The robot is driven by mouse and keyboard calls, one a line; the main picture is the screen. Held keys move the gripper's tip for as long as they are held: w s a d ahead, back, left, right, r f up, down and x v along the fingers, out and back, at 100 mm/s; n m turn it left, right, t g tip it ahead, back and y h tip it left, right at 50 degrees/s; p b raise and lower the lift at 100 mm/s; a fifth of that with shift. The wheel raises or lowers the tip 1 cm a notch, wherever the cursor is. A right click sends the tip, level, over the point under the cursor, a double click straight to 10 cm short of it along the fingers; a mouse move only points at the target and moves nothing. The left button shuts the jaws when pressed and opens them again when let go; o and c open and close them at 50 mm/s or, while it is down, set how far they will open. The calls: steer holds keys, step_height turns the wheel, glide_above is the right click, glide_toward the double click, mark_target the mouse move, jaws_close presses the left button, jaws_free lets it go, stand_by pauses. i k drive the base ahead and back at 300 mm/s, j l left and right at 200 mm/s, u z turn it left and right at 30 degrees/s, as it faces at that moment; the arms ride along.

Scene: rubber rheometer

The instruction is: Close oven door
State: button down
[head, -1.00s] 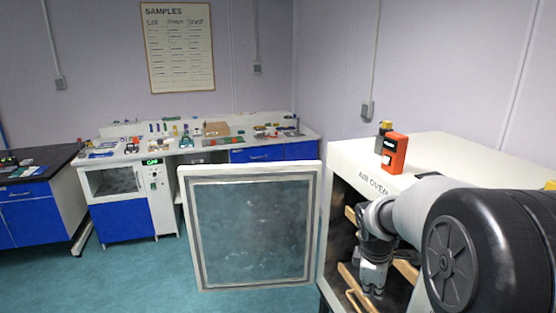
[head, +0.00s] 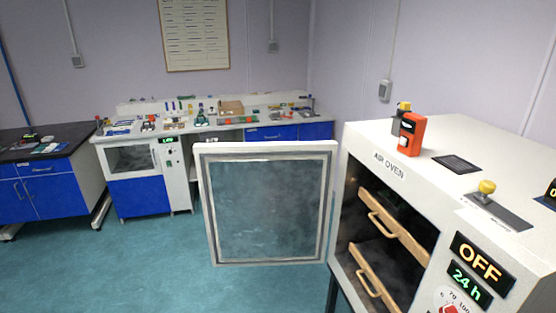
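The white air oven (head: 400,160) stands at the right in the head view, with its front facing left and toward me. Its door (head: 268,205), a white frame around a dark window, is swung wide open to the left, on the far side of the opening. Inside the oven are wooden drawers or shelves (head: 395,220) with handles. The oven's panel (head: 475,262) reads OFF and 24 h. My gripper and arm are not in this view.
An orange device (head: 410,134) and a yellow-knobbed item (head: 485,190) sit on the oven top. A cluttered white bench (head: 215,133) runs along the back wall, with a dark-topped blue cabinet (head: 42,193) at the left. The teal floor (head: 130,260) in front of the door is clear.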

mark_target(263, 203)
steer(key=i+j+u, duration=0.1)
steer(key=u, duration=1.3)
steer(key=i, duration=2.55)
steer(key=i+j+z, duration=0.15)
steer(key=i, duration=0.35)
steer(key=i+j, duration=0.1)
steer(key=i, duration=0.45)
steer(key=i+j+z, duration=0.1)
steer(key=i, duration=0.4)
steer(key=i+z, duration=0.1)
steer(key=z, duration=3.95)
steer(key=i+j+z, duration=0.1)
steer(key=j, duration=0.3)
steer(key=i+j+z, duration=0.1)
steer(key=j, duration=0.35)
steer(key=i, duration=0.05)
